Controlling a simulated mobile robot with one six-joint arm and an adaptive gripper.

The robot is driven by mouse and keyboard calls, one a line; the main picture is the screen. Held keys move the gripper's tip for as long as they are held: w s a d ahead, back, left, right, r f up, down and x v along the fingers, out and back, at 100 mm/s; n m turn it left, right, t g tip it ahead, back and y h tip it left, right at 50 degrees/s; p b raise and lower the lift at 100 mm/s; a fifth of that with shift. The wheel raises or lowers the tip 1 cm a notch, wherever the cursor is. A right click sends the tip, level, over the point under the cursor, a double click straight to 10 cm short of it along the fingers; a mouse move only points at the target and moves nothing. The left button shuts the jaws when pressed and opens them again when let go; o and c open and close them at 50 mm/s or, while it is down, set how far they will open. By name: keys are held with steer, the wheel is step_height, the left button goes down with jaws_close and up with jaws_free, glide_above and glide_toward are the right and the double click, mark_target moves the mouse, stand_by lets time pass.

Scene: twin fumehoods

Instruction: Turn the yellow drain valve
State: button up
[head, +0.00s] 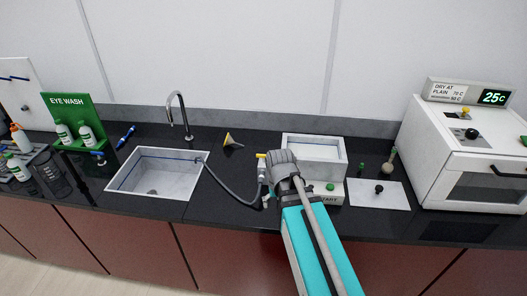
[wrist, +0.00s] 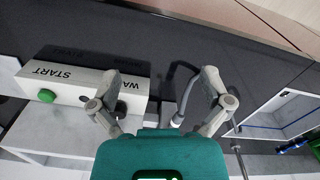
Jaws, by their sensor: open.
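The yellow drain valve handle (head: 262,156) shows at the left of my gripper in the head view, on top of a pale fitting (head: 262,170). A grey hose (head: 232,188) runs from this fitting to the sink. My gripper (head: 283,170) is beside the valve and partly covers that area. In the wrist view my gripper (wrist: 161,77) has its two fingers spread apart, with nothing held between them. The hose also shows in the wrist view (wrist: 181,78), near the right finger. The yellow handle cannot be made out in the wrist view.
A white bath (head: 317,150) stands behind my gripper, with a START panel (wrist: 75,82) and green button (wrist: 46,95). A white oven (head: 470,150) stands right.

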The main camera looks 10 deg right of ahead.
mark_target(264, 155)
steer(key=w+r+m+p, duration=0.1)
steer(key=w+r+p, duration=0.5)
steer(key=w, duration=0.7)
steer(key=w+r+m+p, duration=0.2)
steer(key=w+r+p, duration=0.5)
steer(key=w, duration=0.6)
steer(key=shift+d+r, duration=0.2)
steer(key=shift+r, duration=0.3)
steer(key=shift+f, duration=0.2)
step_height(264, 155, down, 13)
steer(key=b, duration=1.3)
steer(key=shift+f+b, duration=0.2)
steer(key=shift+b, duration=0.2)
steer(key=c, duration=0.7)
steer(key=shift+d, duration=0.15)
steer(key=shift+c, duration=0.6)
